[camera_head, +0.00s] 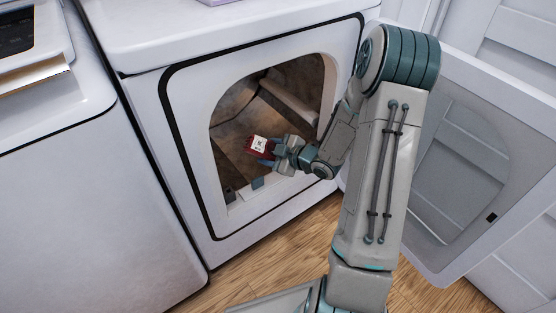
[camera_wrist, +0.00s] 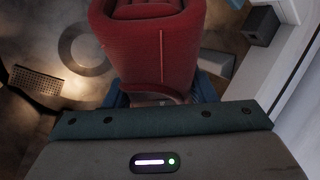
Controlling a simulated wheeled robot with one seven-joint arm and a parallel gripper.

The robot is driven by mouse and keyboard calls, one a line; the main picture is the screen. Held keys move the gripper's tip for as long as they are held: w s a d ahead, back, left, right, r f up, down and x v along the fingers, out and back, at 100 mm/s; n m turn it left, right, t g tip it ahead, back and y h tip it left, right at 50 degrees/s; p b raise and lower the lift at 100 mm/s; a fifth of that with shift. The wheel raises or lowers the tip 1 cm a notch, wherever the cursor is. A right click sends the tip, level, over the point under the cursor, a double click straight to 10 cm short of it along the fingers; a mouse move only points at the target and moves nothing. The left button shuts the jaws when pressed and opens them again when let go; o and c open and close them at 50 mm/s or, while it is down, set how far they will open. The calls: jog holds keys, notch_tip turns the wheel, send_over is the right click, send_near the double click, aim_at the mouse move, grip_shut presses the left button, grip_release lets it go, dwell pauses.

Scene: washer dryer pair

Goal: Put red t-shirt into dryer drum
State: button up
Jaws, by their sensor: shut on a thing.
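The red t-shirt (camera_head: 259,147) is a small folded red bundle with a white label on it in the head view. It fills the top middle of the wrist view (camera_wrist: 150,55). My gripper (camera_head: 279,155) is shut on it and holds it at the dryer's opening. The dryer drum (camera_head: 285,90) is the brown-grey cavity behind the opening, and the shirt shows against its inside. Parts of the drum wall also show in the wrist view (camera_wrist: 50,50). My fingertips are mostly hidden behind the shirt.
The dryer door (camera_head: 470,150) stands wide open at the right, beside my arm. The opening's white rim (camera_head: 250,205) runs below my gripper. A second white machine (camera_head: 80,200) stands at the left. Wooden floor (camera_head: 250,280) lies in front.

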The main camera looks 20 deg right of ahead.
jog(key=w+a+f+b, duration=0.1)
jog(key=w+a+f, duration=0.1)
jog(key=w, duration=0.5)
jog(key=w+a+f+b, duration=0.2)
jog(key=w+a, duration=0.1)
jog(key=w, duration=0.5)
jog(key=shift+w+f, duration=0.3)
jog(key=shift+f, duration=0.05)
jog(key=o, duration=1.2)
jog(key=shift+c, duration=0.2)
